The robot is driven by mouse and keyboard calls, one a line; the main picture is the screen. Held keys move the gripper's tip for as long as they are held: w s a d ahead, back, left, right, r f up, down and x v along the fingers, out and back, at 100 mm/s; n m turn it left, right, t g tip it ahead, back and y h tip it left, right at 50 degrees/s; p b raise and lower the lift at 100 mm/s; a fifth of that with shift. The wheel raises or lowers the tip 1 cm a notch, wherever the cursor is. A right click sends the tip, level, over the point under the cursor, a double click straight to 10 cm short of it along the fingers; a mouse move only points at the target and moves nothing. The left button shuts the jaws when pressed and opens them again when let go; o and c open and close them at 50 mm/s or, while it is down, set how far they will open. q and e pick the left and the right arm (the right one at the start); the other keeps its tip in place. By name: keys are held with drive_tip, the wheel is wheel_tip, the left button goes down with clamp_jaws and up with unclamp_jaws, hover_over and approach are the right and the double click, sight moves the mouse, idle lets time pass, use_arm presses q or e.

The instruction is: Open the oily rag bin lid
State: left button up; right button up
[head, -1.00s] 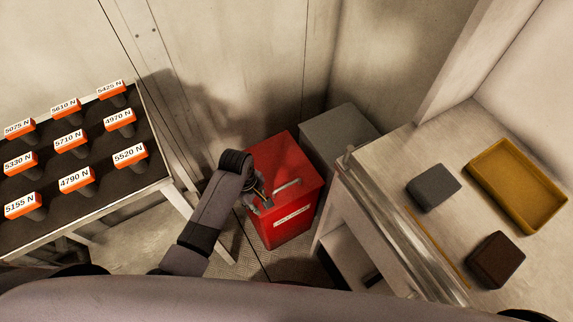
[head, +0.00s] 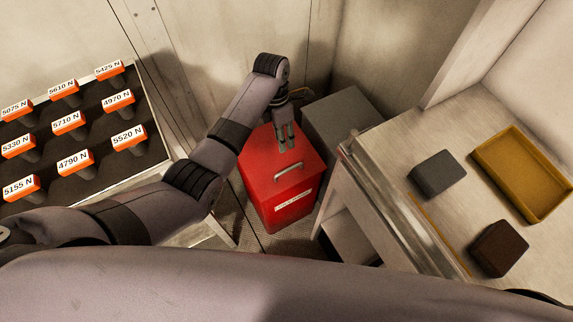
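The red oily rag bin (head: 278,212) stands on the floor in the middle of the view, with a pale label on its front. Its red lid (head: 258,160) lies shut on top. A grey bar handle (head: 295,173) sits near the lid's front edge. My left gripper (head: 287,147) points down over the back part of the lid, behind the handle and apart from it. Its two fingers are close together; how far they are open is unclear, and so is whether the tips touch the lid. No held thing shows. My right gripper is out of view.
A grey box (head: 343,115) stands behind the bin at right. A workbench (head: 400,150) at right carries a yellow tray (head: 522,172), a grey block (head: 437,174) and a dark brown block (head: 498,249). A table with several orange-labelled pieces (head: 128,137) stands at left.

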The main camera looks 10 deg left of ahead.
sight(287, 170)
use_arm(q)
drive_tip(key=f+b, duration=0.1)
drive_tip(key=f, duration=0.3)
drive_tip(key=s+d+f+b, duration=0.1)
drive_tip(key=f, duration=0.3)
drive_tip(key=s+f+b, duration=0.1)
drive_tip(key=f, duration=0.4)
drive_tip(key=shift+d, duration=0.25)
drive_tip(key=shift+c, duration=0.2)
clamp_jaws()
